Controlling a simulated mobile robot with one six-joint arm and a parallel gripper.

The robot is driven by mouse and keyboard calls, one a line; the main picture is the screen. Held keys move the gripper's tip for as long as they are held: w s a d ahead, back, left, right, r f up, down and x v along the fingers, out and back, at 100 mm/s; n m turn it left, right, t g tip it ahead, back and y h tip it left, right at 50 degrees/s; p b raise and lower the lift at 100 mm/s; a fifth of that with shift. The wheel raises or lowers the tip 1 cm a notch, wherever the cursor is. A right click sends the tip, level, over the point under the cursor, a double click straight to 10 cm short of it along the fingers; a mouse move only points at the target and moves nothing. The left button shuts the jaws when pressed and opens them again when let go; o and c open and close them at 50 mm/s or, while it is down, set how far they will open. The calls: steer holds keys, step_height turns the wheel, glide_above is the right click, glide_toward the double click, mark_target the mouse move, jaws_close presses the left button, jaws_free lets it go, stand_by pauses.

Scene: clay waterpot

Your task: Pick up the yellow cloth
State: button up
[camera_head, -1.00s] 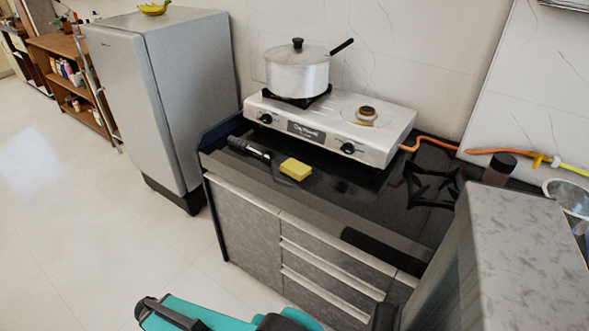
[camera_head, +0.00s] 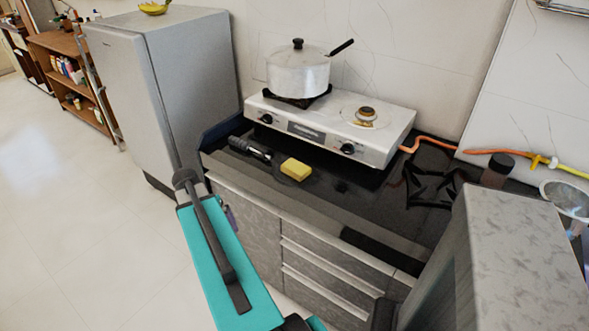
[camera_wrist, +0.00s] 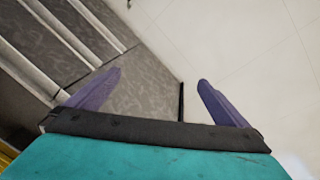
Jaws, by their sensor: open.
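The yellow cloth (camera_head: 296,169) looks like a small, thick folded block. It lies on the dark countertop in front of the stove, beside a black-handled tool (camera_head: 252,149). My gripper (camera_wrist: 159,77) shows in the wrist view with its two purple fingers spread wide and nothing between them. In the head view a bit of purple finger shows beside my teal arm, in front of the cabinet's left door, lower than the countertop and apart from the cloth. The cloth cannot be made out in the wrist view.
A two-burner stove (camera_head: 330,127) with a lidded pot (camera_head: 298,75) stands behind the cloth. A grey fridge (camera_head: 165,80) is left of the counter. A black burner grate (camera_head: 428,185) lies to the right, and a grey box-like unit (camera_head: 510,235) stands at front right. Open floor lies left.

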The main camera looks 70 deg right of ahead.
steer(key=s+d+r+m+h, duration=0.1)
steer(key=s+d+r+m, duration=0.3)
steer(key=s+d+r, duration=0.5)
steer(key=s+d+r+m+h+p, duration=0.1)
steer(key=s+d+r+m, duration=0.3)
steer(key=s+d+r, duration=0.4)
steer(key=d+r, duration=0.5)
steer(key=r, duration=0.3)
steer(key=shift+s+r+m+h, duration=0.25)
steer(key=shift+s+m+h, duration=0.05)
steer(key=shift+s+m, duration=0.1)
steer(key=shift+f+p, duration=0.1)
steer(key=shift+p, duration=0.2)
steer(key=p, duration=0.1)
glide_above(295, 168)
steer(key=w+a, duration=0.1)
steer(key=a, duration=0.1)
steer(key=shift+a+f, duration=0.2)
steer(key=shift+f, duration=3.7)
steer(key=shift+f, duration=0.15)
steer(key=shift+p+x, duration=0.75)
steer(key=shift+x, duration=1.75)
steer(key=shift+d, duration=0.1)
